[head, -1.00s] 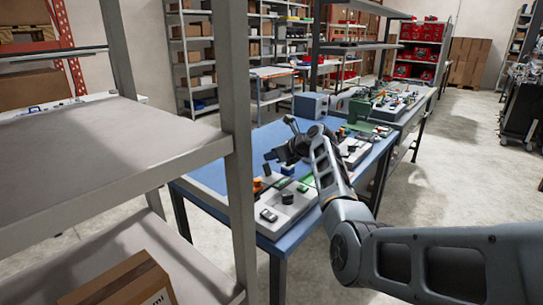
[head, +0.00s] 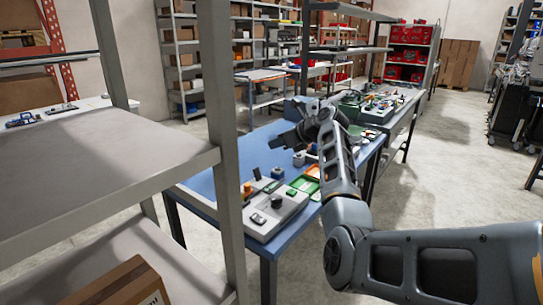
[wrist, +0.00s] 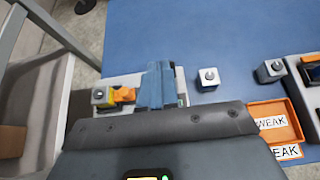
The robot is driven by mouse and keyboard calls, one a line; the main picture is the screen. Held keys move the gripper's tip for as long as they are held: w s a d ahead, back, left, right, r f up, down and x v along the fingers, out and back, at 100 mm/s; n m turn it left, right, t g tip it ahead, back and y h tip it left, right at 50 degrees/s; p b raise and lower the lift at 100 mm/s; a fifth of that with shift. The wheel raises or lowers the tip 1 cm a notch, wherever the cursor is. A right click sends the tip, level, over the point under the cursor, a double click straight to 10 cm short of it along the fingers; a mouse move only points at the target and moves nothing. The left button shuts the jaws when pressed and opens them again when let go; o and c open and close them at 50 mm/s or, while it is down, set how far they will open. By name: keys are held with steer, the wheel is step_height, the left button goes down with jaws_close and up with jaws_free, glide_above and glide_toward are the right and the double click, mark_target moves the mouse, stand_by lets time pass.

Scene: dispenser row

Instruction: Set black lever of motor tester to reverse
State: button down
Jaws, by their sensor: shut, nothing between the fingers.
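My gripper (head: 277,142) is above the blue table in the head view, clear of the panels. In the wrist view its fingers (wrist: 160,85) are together with nothing held. They cover part of a small grey device (wrist: 113,108) with an orange and yellow knob. In the head view a grey panel (head: 285,216) with black controls lies at the table's near edge. A small black upright part (head: 257,174) and an orange knob (head: 247,187) stand at its far left. I cannot tell for sure which device is the motor tester, nor the black lever's setting.
On the blue table (head: 205,182) are a green tray (head: 303,184), an orange tray (wrist: 290,112) labelled WEAK and small grey button boxes (wrist: 208,78). A shelf post (head: 222,130) stands close in front on the left. Some bare table lies beyond the panel.

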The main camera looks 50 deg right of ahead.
steer(key=shift+s+r, duration=0.25)
steer(key=shift+r, duration=0.35)
steer(key=shift+s+r, duration=0.2)
steer(key=shift+r, duration=0.35)
